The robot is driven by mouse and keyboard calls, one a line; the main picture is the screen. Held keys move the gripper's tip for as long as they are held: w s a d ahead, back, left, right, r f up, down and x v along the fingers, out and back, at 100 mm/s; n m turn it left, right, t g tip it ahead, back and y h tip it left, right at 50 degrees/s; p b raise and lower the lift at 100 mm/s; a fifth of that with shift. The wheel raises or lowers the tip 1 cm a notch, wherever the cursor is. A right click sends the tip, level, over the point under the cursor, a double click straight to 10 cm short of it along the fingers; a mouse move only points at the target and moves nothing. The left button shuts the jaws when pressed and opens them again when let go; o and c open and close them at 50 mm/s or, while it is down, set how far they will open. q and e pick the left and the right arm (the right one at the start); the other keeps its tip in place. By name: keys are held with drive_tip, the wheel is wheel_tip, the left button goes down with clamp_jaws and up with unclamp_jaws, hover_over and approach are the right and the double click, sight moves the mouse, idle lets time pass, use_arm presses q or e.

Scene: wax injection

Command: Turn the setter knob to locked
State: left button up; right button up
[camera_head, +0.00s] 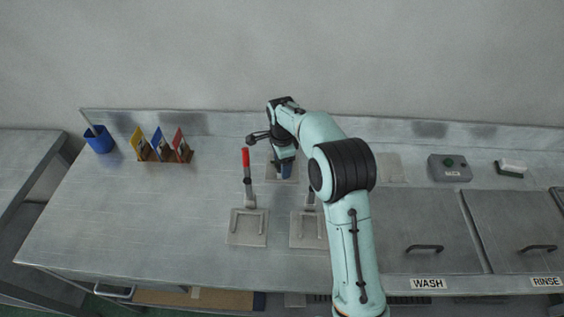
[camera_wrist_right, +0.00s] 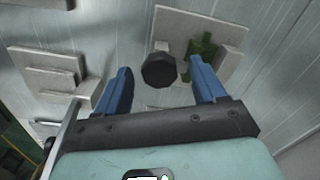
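In the right wrist view a dark, roundish knob (camera_wrist_right: 158,69) stands on a pale grey plate (camera_wrist_right: 176,22), with a green part (camera_wrist_right: 203,48) beside it. I take it as the setter knob; its locked or unlocked setting cannot be read. My right gripper (camera_wrist_right: 160,65) is open, its blue fingers on either side of the knob with gaps, apparently not touching it. In the head view my right gripper (camera_head: 284,168) reaches down over the rear plate (camera_head: 272,179), and my arm hides the knob. My left gripper is not in view.
A red-handled lever (camera_head: 246,158) rises from a front plate (camera_head: 247,231), left of my arm. Another plate (camera_head: 308,236) is partly behind my arm. A blue cup (camera_head: 99,141) and coloured cards (camera_head: 158,144) stand left. The counter's left middle is clear.

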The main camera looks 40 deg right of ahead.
drive_tip(key=shift+r, duration=0.15)
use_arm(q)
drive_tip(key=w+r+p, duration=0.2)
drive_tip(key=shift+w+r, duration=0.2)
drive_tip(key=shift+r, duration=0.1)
use_arm(e)
wheel_tip(320, 180, up, 13)
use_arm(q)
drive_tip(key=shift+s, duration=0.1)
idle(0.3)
